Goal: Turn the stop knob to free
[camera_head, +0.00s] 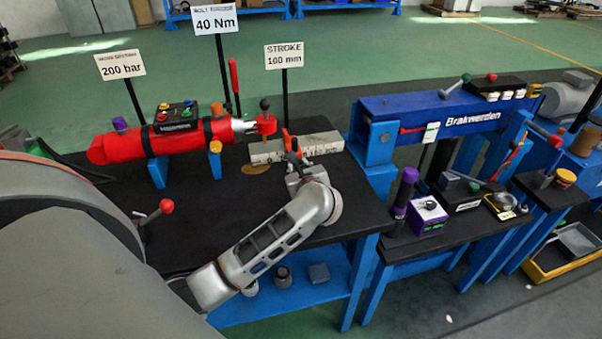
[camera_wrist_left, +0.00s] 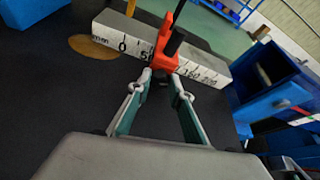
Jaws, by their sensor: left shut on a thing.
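My left gripper (camera_head: 294,163) reaches over the black table to the white ruler block (camera_head: 325,143). The fingers are shut on the low near part of this stop piece; the exact contact is small and partly hidden. The stop piece (camera_head: 290,142) sits across the ruler, between its 50 and 150 marks. The markings showing the knob's free position are not readable. My right gripper is not in view.
A red cylinder (camera_head: 165,140) lies on blue supports, its rod end (camera_head: 266,124) close to the stop piece. Signs on posts read 200 bar, 40 Nm and STROKE 100 mm (camera_head: 284,55). A blue Brakwerden frame (camera_head: 440,112) stands right. The table's front right is clear.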

